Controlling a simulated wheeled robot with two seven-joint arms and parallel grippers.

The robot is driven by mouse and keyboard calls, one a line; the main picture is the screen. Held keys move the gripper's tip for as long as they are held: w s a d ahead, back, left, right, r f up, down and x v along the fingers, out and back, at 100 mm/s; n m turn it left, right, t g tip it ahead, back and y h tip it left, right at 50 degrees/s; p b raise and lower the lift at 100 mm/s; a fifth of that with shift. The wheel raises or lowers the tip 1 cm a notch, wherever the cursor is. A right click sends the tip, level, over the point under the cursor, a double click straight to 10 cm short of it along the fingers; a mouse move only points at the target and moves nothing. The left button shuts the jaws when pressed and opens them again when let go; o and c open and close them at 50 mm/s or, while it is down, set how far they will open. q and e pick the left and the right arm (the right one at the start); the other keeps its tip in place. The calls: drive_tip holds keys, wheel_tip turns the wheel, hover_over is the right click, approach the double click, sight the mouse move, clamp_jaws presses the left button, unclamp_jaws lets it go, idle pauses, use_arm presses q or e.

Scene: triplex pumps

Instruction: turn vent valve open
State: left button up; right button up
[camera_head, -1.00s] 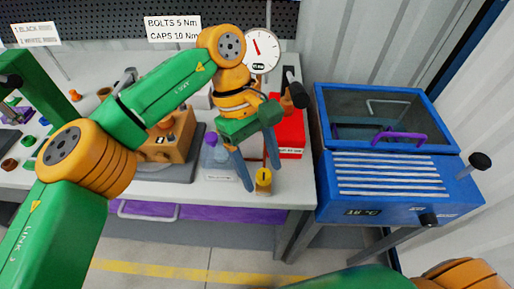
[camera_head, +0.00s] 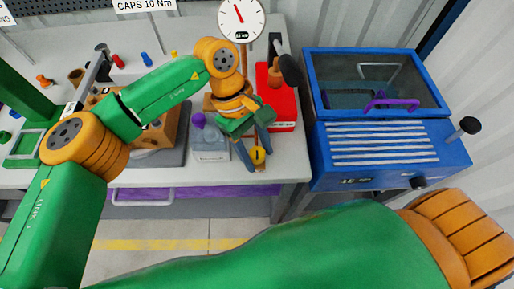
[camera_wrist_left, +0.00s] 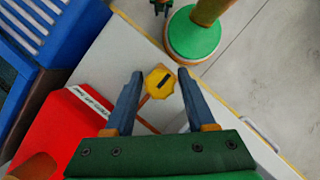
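The vent valve's yellow knob (camera_head: 258,155), with a dark slot-like mark, is at the front right of the bench. It also shows in the left wrist view (camera_wrist_left: 159,82), between the fingertips. My left gripper (camera_head: 259,163) is open around the knob, with one blue-grey finger on each side. In the left wrist view the gripper (camera_wrist_left: 160,74) has visible gaps on both sides of the knob. Its palm covers the view of what lies behind the knob.
A red box (camera_head: 284,112) and a pressure gauge (camera_head: 241,19) are behind the knob. A grey block with a purple knob (camera_head: 209,143) is to its left. A blue cabinet (camera_head: 390,153) stands right of the bench. My green arm crosses the foreground.

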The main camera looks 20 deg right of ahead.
use_arm(q)
clamp_jaws()
drive_tip(key=shift+f+n+b, duration=0.2)
drive_tip(key=shift+n+b, duration=0.5)
drive_tip(key=shift+b, duration=0.25)
drive_tip(key=n+t+b, duration=0.1)
drive_tip(key=n+b, duration=0.2)
drive_tip(key=b, duration=0.1)
drive_tip(key=n+t+h+b, duration=0.1)
drive_tip(key=n+b, duration=0.3)
drive_tip(key=b, duration=0.1)
drive_tip(key=n+t+h+b, duration=0.1)
drive_tip(key=n+t+b, duration=0.1)
drive_tip(key=n+b, duration=0.2)
drive_tip(key=shift+b, duration=0.35)
drive_tip(key=n+t+b, duration=0.1)
drive_tip(key=n+b, duration=0.1)
drive_tip(key=n, duration=0.1)
drive_tip(key=shift+n, duration=0.3)
drive_tip(key=shift+r+n+t+b, duration=0.15)
drive_tip(key=shift+n+t+b, duration=0.25)
drive_tip(key=shift+n+b, duration=0.45)
drive_tip(key=shift+n, duration=0.25)
